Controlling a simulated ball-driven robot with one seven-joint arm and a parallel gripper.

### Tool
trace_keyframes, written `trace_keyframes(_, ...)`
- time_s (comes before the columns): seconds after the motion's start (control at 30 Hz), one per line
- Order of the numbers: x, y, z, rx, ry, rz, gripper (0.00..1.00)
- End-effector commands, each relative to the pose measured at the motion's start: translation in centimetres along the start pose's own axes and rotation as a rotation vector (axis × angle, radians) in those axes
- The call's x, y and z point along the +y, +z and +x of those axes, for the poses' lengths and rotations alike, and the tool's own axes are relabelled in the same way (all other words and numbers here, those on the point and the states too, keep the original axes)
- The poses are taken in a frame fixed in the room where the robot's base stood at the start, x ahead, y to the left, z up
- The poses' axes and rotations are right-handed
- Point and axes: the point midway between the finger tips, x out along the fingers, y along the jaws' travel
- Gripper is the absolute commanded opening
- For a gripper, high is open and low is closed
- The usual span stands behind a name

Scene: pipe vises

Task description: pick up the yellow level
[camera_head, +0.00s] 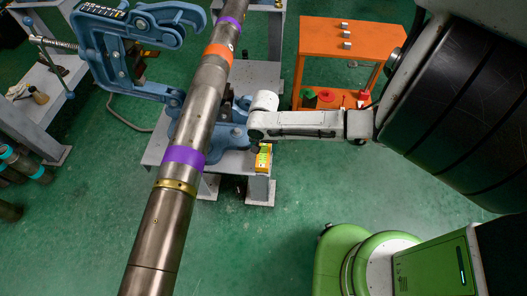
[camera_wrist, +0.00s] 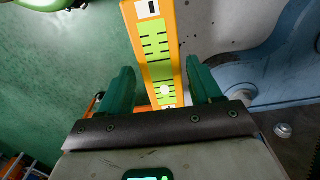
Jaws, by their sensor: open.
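The yellow level (camera_head: 264,158) stands on the grey stand at the foot of the blue pipe vise, in the head view. In the wrist view the yellow level (camera_wrist: 156,50) is a yellow-orange bar with a green face and black marks. It runs from the top edge down between the fingers. My gripper (camera_wrist: 160,82) is open, with one green finger on each side of the level; a gap shows on each side. In the head view my arm reaches in from the right above the level, and the gripper's fingers are too small to make out.
A long steel pipe (camera_head: 201,110) with purple and orange bands crosses close to the left of my arm. The blue vise (camera_head: 225,137) stands beside the level, on the grey stand (camera_head: 155,150). An orange cart (camera_head: 325,40) stands behind. Green floor is clear in front.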

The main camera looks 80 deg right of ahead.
Motion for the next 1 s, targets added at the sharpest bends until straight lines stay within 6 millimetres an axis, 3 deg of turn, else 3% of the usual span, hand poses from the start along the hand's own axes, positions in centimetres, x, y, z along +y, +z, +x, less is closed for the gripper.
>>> trace_keyframes(0.3,-0.1,-0.2,3.6,-0.001,0.002,0.0,0.64)
trace_keyframes(0.57,-0.1,-0.2,3.8,-0.001,0.0,0.0,0.64)
trace_keyframes(1.0,-0.1,-0.2,3.8,-0.001,0.001,0.0,0.23)
